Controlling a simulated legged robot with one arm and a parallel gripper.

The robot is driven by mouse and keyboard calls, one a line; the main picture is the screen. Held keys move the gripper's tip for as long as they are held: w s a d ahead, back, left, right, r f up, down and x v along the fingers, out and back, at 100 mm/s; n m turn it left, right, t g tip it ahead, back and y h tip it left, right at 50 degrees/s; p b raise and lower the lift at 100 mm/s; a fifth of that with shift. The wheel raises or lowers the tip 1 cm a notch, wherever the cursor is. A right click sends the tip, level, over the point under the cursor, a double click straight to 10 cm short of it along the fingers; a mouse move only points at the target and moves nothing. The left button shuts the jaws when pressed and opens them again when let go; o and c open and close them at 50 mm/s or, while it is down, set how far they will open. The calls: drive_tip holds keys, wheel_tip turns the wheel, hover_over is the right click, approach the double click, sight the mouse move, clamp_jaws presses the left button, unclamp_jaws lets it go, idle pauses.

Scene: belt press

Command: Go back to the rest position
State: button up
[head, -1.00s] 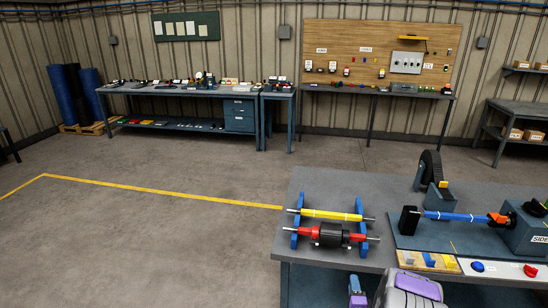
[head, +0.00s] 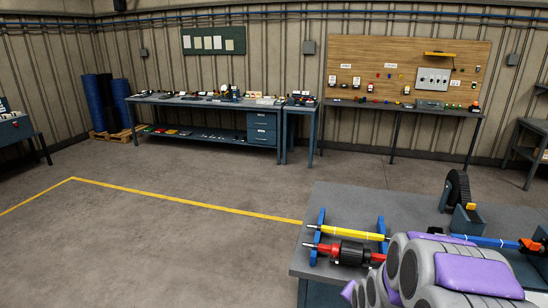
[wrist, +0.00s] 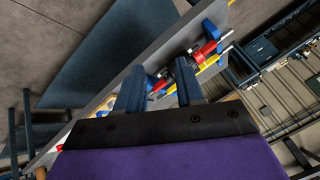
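My grey and purple arm (head: 440,270) is folded at the lower right of the head view, over the near bench. It hides much of the bench top. My gripper (wrist: 160,80) shows in the wrist view with its two dark blue fingers apart and nothing between them. The fingers point toward the bench with the roller stand, whose red and yellow rollers show beyond the fingertips. My gripper cannot be made out in the head view.
The near bench (head: 345,192) holds a blue stand (head: 319,225) with a yellow roller (head: 352,233) and a red and black roller (head: 348,253). A black wheel (head: 457,190) stands behind. Far benches (head: 205,100) line the wall. The floor (head: 170,235) at left is open.

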drive_tip(key=s+a+r+n+g, duration=0.3)
drive_tip(key=s+r, duration=0.1)
drive_tip(key=s, duration=0.8)
drive_tip(key=s+a+r+n+g, duration=0.2)
drive_tip(key=s+r, duration=0.3)
drive_tip(key=s, duration=0.8)
drive_tip(key=s+a+r+n+g, duration=0.3)
drive_tip(key=s+r+g, duration=0.1)
drive_tip(key=s, duration=0.9)
drive_tip(key=shift+a+r+n+y, duration=0.3)
drive_tip(key=shift+a+r, duration=0.05)
drive_tip(key=shift+r, duration=0.35)
